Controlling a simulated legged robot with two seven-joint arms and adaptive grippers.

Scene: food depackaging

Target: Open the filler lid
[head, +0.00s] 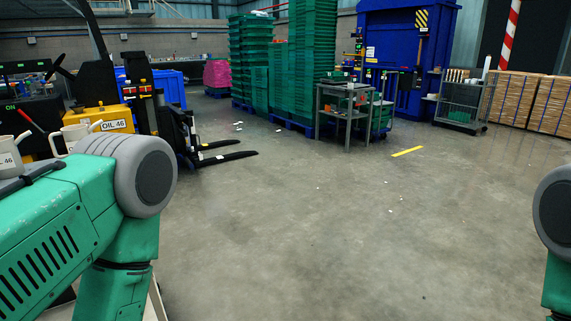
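I cannot make out a filler lid in the head view. A yellow unit (88,115) with a white "OIL 46" label stands at the left. A pale jug (76,134) is in front of it, partly hidden at its lower edge by a green and grey body in the foreground. A second pale jug (8,160) marked "46" is at the left edge, also partly hidden. Neither of my grippers is in view.
A forklift's forks (225,158) stick out low over the floor. Stacked green crates (250,65), a grey metal table (345,105), a blue machine (405,50) and a wire cart (465,100) stand farther back. The concrete floor (350,230) in the middle is largely clear.

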